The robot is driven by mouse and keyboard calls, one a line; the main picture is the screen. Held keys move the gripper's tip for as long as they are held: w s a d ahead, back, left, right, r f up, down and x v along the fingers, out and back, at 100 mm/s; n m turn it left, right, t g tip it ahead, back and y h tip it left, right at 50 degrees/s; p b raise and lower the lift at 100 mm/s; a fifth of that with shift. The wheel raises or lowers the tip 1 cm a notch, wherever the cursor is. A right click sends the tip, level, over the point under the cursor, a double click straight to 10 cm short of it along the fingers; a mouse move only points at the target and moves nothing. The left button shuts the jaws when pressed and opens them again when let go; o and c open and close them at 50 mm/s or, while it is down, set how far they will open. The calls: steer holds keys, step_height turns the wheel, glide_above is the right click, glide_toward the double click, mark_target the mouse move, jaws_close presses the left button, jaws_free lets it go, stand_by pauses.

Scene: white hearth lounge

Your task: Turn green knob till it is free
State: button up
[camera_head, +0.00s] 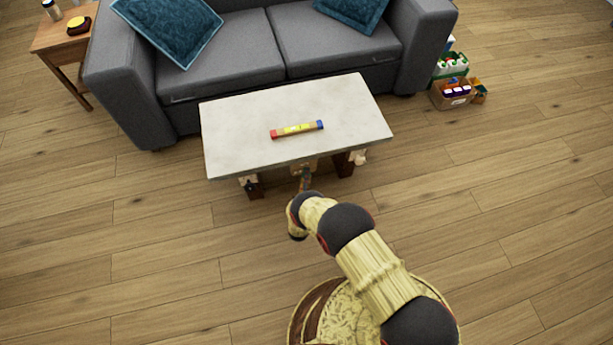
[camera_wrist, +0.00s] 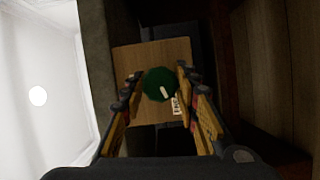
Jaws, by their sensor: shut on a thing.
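The green knob (camera_wrist: 155,80) is round, with a short white mark on its face. It sits on a light wooden panel (camera_wrist: 150,55) in the wrist view. My gripper (camera_wrist: 159,78) has one finger on each side of the knob and is shut on it. The white mark leans a little from upright. In the head view my gripper (camera_head: 305,178) reaches low to the front edge of the table, and the knob is hidden there. How the knob is fixed behind is hidden.
The white-topped table (camera_head: 235,130) overhangs my gripper. A stick with red and blue ends (camera_head: 297,129) lies on it. A grey sofa (camera_head: 230,60) stands behind. Boxes of goods (camera_head: 452,94) are at the right, a side table (camera_head: 55,35) at the left. The wooden floor in front is clear.

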steer(key=shift+n+t, duration=0.3)
steer(key=shift+n, duration=0.4)
steer(key=o, duration=1)
steer(key=shift+o, duration=0.9)
steer(key=shift+s, duration=0.15)
steer(key=s+a, duration=0.1)
steer(key=s, duration=1)
steer(key=shift+s+a+f, duration=0.2)
steer(key=shift+s, duration=0.15)
